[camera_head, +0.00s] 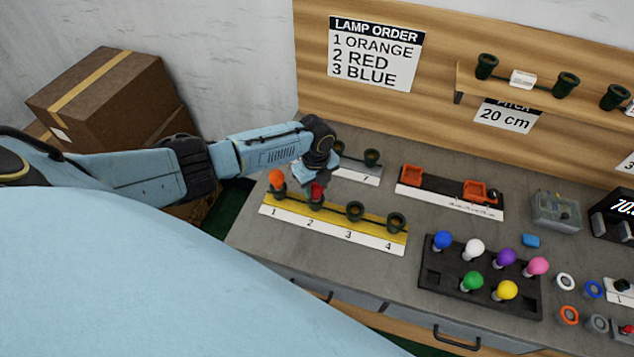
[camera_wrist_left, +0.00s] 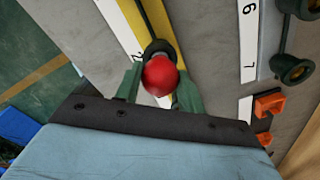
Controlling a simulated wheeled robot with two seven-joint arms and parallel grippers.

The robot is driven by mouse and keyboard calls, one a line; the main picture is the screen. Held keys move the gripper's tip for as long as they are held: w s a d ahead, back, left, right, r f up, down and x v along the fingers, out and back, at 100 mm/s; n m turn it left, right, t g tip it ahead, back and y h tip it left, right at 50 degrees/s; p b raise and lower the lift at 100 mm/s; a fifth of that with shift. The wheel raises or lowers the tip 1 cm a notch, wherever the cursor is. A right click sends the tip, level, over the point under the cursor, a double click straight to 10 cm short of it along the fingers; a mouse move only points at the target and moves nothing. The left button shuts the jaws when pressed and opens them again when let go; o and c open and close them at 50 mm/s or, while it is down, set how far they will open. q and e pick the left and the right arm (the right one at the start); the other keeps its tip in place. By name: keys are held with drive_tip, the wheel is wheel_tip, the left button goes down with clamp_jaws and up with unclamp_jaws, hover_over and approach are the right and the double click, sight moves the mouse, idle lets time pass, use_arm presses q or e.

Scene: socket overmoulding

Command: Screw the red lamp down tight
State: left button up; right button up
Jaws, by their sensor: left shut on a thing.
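The red lamp (camera_head: 317,191) is at socket 2 of the yellow and white numbered strip (camera_head: 330,226). In the left wrist view the red lamp (camera_wrist_left: 160,75) sits between the two fingers of my left gripper (camera_wrist_left: 157,88), over a dark socket (camera_wrist_left: 160,47). My left gripper (camera_head: 317,184) is shut on the red lamp. How deep the lamp's base sits in the socket is hidden by the bulb. An orange lamp (camera_head: 276,177) stands in socket 1. Socket 3 (camera_head: 355,210) and socket 4 (camera_head: 396,221) are empty. My right gripper is not in view.
A black tray (camera_head: 433,279) with several coloured lamps stands right of the strip. Orange clamps (camera_head: 411,175) sit on a dark rail behind it. A second socket strip (camera_head: 366,178) lies behind my left gripper. The lamp order sign (camera_head: 375,52) reads orange, red, blue.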

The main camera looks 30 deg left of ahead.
use_arm(q)
drive_tip(key=shift+f+m+b, duration=0.1)
drive_tip(key=shift+m+b, duration=0.35)
drive_tip(key=shift+m, duration=0.45)
drive_tip(key=shift+c, duration=0.3)
drive_tip(key=o, duration=0.9)
drive_tip(key=shift+o, duration=0.2)
drive_tip(key=shift+r, duration=0.2)
wheel_tip(320, 180, up, 13)
drive_tip(key=shift+r+p, duration=0.15)
drive_tip(key=shift+p, duration=0.3)
